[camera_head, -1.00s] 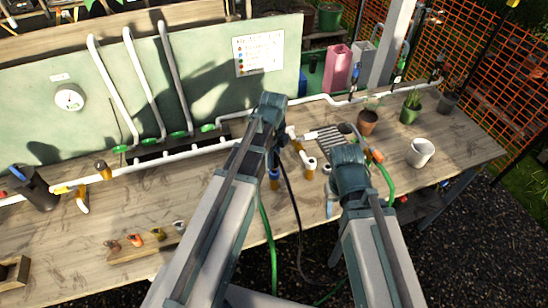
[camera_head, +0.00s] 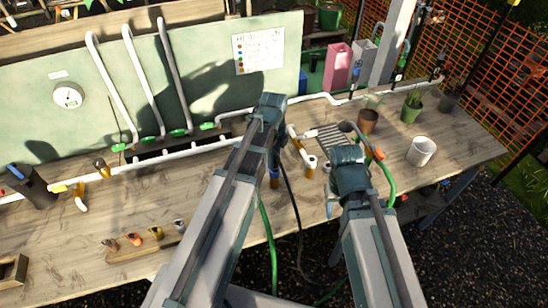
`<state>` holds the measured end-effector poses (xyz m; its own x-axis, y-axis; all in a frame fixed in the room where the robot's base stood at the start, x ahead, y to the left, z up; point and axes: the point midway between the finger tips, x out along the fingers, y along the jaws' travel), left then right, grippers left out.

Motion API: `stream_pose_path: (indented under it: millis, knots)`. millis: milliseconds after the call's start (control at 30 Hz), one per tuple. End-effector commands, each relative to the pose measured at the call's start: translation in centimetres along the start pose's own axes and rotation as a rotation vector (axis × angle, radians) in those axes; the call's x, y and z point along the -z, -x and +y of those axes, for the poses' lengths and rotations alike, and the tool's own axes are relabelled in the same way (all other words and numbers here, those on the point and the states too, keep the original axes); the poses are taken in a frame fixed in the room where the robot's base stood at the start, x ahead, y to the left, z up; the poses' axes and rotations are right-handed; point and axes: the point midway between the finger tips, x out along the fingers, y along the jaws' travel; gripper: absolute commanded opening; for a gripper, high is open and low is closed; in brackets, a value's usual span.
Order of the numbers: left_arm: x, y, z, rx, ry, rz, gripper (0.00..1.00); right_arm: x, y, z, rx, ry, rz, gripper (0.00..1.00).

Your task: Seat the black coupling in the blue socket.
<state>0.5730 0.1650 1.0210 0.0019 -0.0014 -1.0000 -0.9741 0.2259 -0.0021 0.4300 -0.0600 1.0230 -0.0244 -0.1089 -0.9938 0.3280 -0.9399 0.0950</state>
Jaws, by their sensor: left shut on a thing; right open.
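My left gripper (camera_head: 275,150) points down over the middle of the bench, shut and mostly hidden behind its own wrist. A black hose (camera_head: 290,195) runs down from beside it. The black coupling itself I cannot make out; the wrist hides what the jaws hold. A small blue fitting (camera_head: 274,173), probably the blue socket, shows just below the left wrist; whether anything touches it I cannot tell. My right gripper (camera_head: 345,160) is open to the right of it, its jaws largely hidden by the wrist.
A white-and-brown fitting (camera_head: 310,167) stands between the arms. A green hose (camera_head: 389,180) with an orange end lies right of the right wrist. Pots and a white bucket (camera_head: 421,152) stand at right. A rack of small fittings (camera_head: 125,254) is at left front.

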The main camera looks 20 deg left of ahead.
Motion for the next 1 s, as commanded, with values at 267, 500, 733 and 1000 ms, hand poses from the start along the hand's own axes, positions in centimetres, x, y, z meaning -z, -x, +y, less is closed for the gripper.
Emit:
stream_pose_path:
  millis: [267, 500, 733, 1000]
  knots:
    - [0.0, -0.6, 0.0, 0.000, 0.000, 0.000, 0.00, 0.0, -0.6, -0.1, 0.000, 0.000, 0.000, 0.50]
    - [0.0, -0.9, 0.0, 0.000, 0.000, 0.000, 0.00, 0.1, -0.9, -0.1, 0.000, 0.000, 0.000, 0.50]
    - [0.0, -0.9, 0.0, 0.000, 0.000, 0.000, 0.00, 0.1, -0.9, -0.1, 0.000, 0.000, 0.000, 0.50]
    - [0.0, -1.2, 0.0, 0.000, 0.000, 0.000, 0.00, 0.1, -1.2, -0.1, 0.000, 0.000, 0.000, 0.50]
